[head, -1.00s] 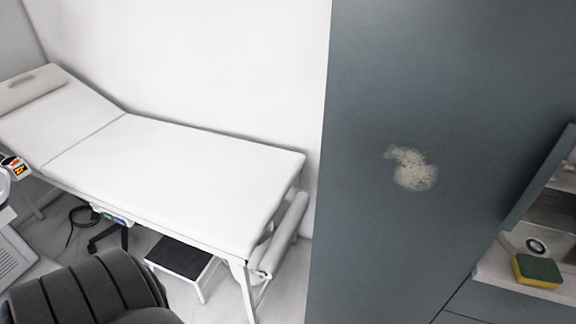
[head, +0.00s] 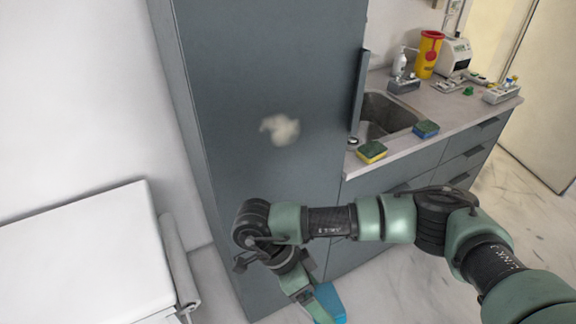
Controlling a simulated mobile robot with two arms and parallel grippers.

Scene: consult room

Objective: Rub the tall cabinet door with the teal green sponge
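The tall cabinet door (head: 255,70) is dark blue-grey and stands upright and shut, with a pale smear (head: 280,129) at mid-height. On the counter to its right lie a sponge with a dark green top and yellow body (head: 371,152) and a blue and green sponge (head: 426,130) near the sink. My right arm crosses in front of the door's lower part. Its end, with my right gripper (head: 312,300), points down near the bottom edge. A blue thing (head: 330,303) shows beside it; I cannot tell whether it is held. My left gripper is out of view.
The counter (head: 405,155) holds a sink (head: 385,115), a yellow container with a red lid (head: 428,55), a pump bottle (head: 400,64) and a white device (head: 455,57). A white couch (head: 85,255) stands at the lower left. Floor shows clear at the right.

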